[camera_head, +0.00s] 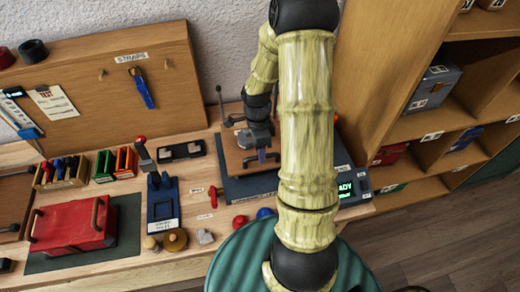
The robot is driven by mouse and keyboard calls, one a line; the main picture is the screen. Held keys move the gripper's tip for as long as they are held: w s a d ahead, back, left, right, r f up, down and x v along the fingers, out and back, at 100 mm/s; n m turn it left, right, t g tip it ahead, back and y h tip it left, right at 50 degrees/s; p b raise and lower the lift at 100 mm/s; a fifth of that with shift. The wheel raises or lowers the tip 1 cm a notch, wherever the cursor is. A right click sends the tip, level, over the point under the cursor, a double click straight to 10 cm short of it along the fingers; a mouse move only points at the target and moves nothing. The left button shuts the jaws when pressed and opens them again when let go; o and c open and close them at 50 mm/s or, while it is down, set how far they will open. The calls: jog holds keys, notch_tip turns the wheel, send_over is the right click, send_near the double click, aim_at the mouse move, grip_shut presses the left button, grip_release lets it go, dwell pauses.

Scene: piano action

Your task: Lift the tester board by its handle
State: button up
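A brown wooden board (236,160) lies on a dark base (245,187) towards the back of the bench; I take it for the tester board. Upright dark posts (220,100) stand at it. My gripper (262,150) is over this board, its dark body pointing down from my yellow arm. A small blue-purple part shows at its tip; I cannot tell whether this is a finger or the handle. The fingers are too small and partly hidden to show whether they are open or shut. My arm covers the right part of the board.
A lit display box (352,187) stands right of my arm. A blue stand (162,200), small red and blue caps and brass pieces lie nearer. A red case (72,228) sits on a green mat at left. Shelves (440,120) rise at right.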

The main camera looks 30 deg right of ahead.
jog(key=shift+f, duration=0.15)
jog(key=shift+a, duration=0.1)
grip_shut()
notch_tip(320, 180, up, 14)
jog(key=p, duration=0.8)
grip_release()
